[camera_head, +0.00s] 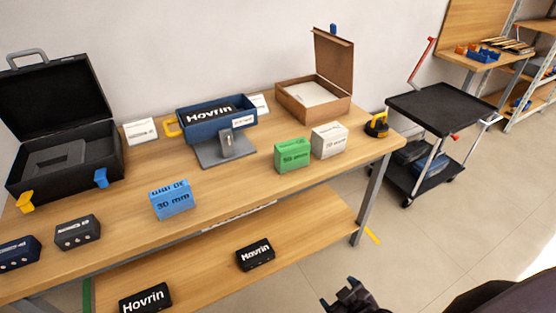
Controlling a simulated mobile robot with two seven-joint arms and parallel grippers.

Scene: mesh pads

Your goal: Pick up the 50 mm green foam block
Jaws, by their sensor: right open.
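The green foam block (292,155) stands on the wooden table (120,214) near its front edge, right of centre, with dark lettering that reads 50 mm. A white block (329,140) stands close on its right. A blue block (171,200) marked 30 mm stands farther left along the front edge. My right gripper (343,300) is low at the bottom of the picture, in front of and below the table, apart from the green block. It is open and empty. My left gripper is not in view.
A blue bin marked Hovrin (216,120) on a grey stand is behind the green block. An open cardboard box (312,112) and a yellow-black tape tool (377,126) are on the right. An open black case (66,165) is at left. A black cart (440,112) stands beyond the table.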

